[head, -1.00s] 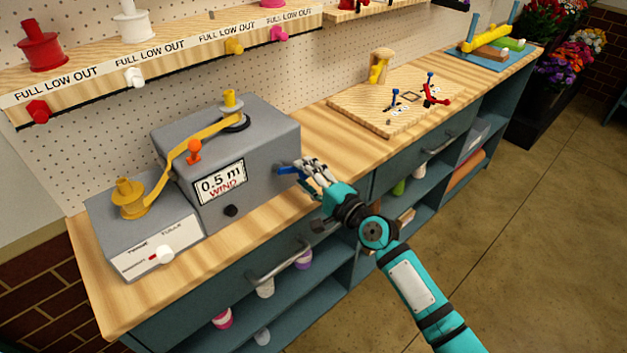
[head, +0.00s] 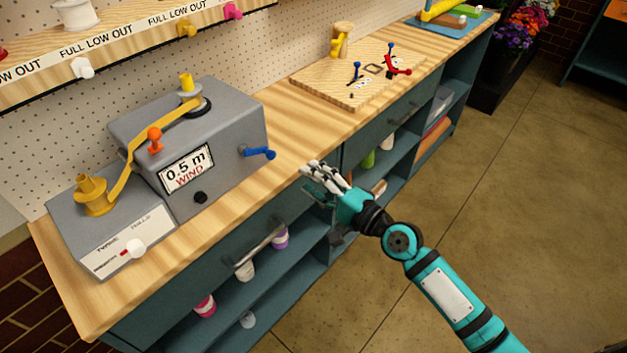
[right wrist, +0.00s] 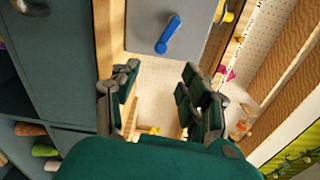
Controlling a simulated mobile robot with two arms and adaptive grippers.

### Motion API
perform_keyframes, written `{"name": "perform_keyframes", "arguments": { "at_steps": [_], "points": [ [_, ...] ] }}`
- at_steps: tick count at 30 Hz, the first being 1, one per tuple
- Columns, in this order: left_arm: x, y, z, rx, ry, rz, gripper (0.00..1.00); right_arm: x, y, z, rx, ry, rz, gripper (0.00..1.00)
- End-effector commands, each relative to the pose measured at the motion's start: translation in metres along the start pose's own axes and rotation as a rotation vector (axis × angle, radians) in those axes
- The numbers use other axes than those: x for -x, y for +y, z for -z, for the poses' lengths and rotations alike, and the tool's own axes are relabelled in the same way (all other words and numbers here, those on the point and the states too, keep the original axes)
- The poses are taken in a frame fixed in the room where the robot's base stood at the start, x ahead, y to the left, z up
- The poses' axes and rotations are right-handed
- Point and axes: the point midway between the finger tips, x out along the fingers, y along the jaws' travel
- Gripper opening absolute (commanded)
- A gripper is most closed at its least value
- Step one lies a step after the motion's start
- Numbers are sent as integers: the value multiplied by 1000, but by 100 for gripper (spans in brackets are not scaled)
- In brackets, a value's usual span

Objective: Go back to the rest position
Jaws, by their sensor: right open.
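My right gripper (head: 322,180) is open and empty in the head view, in front of the workbench's front edge and to the right of the grey winding machine (head: 228,128). Its two fingers stand apart in the right wrist view (right wrist: 160,100). The machine's blue crank handle (head: 259,153) sticks out of its right side, clear of the fingers; it also shows in the right wrist view (right wrist: 168,36). A yellow ribbon (head: 130,165) runs from a spool across the machine to its top. My left gripper is not in view.
The wooden workbench (head: 290,155) has drawers and open shelves below. A board (head: 330,92) with small red and blue clamps lies further along it. A drawer handle (head: 262,250) juts out below the machine. Open floor (head: 510,190) lies to the right.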

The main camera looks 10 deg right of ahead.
Motion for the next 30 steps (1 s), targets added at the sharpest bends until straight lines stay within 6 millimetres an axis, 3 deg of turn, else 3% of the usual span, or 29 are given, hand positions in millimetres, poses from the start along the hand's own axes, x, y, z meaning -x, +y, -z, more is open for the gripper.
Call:
{"name": "perform_keyframes", "arguments": {
  "at_steps": [10,14,17,23,26,30],
  "points": [
    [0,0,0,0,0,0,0,0,5,2,6,6,-9,45],
    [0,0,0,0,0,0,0,3,44,19,67,55,-79,45],
    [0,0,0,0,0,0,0,13,103,40,167,114,-195,45],
    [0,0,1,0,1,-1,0,64,245,70,414,165,-508,45],
    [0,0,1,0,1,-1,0,103,313,70,530,139,-670,45],
    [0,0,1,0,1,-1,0,167,398,57,680,47,-889,45]
  ]
}}
